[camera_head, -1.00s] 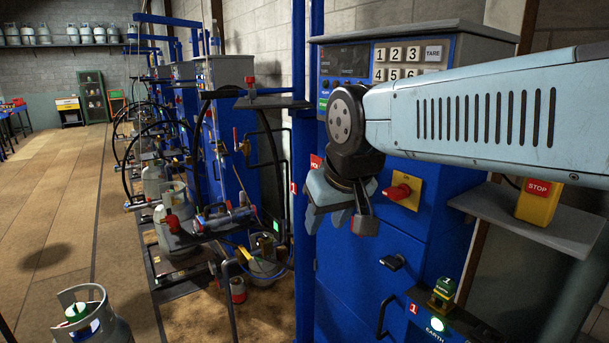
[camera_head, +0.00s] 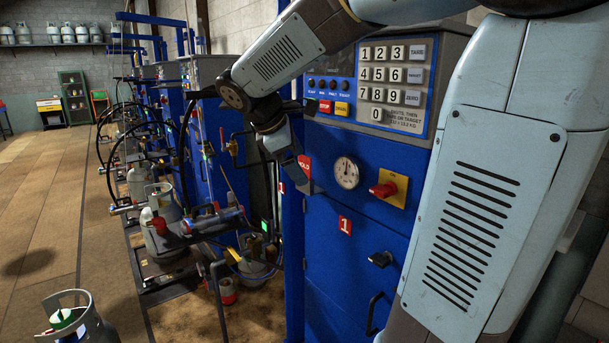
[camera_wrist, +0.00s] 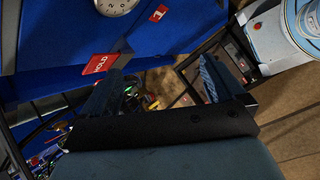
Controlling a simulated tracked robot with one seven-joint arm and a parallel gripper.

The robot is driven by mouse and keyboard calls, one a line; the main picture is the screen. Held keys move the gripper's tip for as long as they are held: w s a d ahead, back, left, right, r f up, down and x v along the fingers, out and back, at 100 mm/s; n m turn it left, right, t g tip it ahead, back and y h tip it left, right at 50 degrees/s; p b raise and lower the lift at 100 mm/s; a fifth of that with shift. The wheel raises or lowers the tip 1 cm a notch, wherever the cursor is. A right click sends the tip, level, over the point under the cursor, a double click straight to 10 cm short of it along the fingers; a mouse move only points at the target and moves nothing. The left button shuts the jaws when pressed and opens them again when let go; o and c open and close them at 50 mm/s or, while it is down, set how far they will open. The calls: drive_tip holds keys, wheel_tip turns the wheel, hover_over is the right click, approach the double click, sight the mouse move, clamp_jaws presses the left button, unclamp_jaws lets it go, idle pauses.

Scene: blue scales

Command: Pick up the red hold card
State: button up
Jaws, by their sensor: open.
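The red hold card (camera_head: 304,166) is a small red piece with white lettering at the left edge of the blue cabinet front. In the wrist view the card (camera_wrist: 100,64) reads HOLD and shows just left of the left finger, outside the gap between the fingers. My gripper (camera_head: 292,162) is beside the card in the head view and hides part of its surroundings. In the wrist view my gripper (camera_wrist: 162,82) is open, with nothing between the fingers. I cannot tell whether the left finger touches the card.
The blue cabinet (camera_head: 340,235) carries a keypad (camera_head: 392,75), a round gauge (camera_head: 347,172), a red knob on a yellow plate (camera_head: 388,190) and a red number 1 plate (camera_head: 345,225). A gas cylinder (camera_head: 75,325) stands at lower left. Hoses and pipes crowd the space left of the cabinet.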

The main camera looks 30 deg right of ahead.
sight(303, 163)
drive_tip(key=w+a+n+h, duration=0.1)
drive_tip(key=w+n+h, duration=0.45)
drive_tip(key=w, duration=0.75)
drive_tip(key=shift+n+y, duration=0.55)
drive_tip(key=shift+n, duration=0.2)
drive_tip(key=x, duration=0.8)
drive_tip(key=shift+d+r, duration=0.1)
drive_tip(key=shift+d, duration=0.05)
drive_tip(key=shift+w+a+f+x, duration=0.1)
drive_tip(key=shift+w+x, duration=0.05)
drive_tip(key=shift+x, duration=1.15)
drive_tip(key=shift+w+a+f+x, duration=0.1)
drive_tip(key=shift+w+x, duration=0.1)
drive_tip(key=shift+x, duration=1.1)
drive_tip(key=shift+c, duration=0.2)
drive_tip(key=c, duration=1)
drive_tip(key=shift+r, duration=0.15)
